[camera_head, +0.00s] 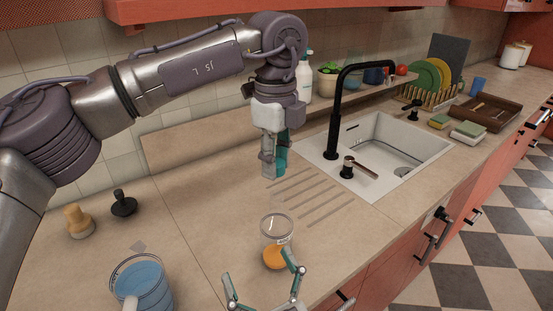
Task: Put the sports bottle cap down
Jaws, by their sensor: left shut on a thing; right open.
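My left gripper (270,172) is shut and points down above the counter, left of the sink. A teal piece (281,158), which looks like the sports bottle cap, shows at its fingers. The fingers hide much of it, so its shape is unclear. My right gripper (258,264) is open at the bottom edge, its fingers spread apart. A clear container with orange at its base (277,227) stands on the counter just beyond it. The right finger overlaps the orange part in the picture; I cannot tell whether they touch.
A clear container of blue contents (150,285) stands at the lower left. A tan-topped object (78,220) and a black knobbed one (123,204) stand behind it. The sink (388,150) with a black tap (335,120) is to the right. Counter (200,210) around the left gripper is mostly clear.

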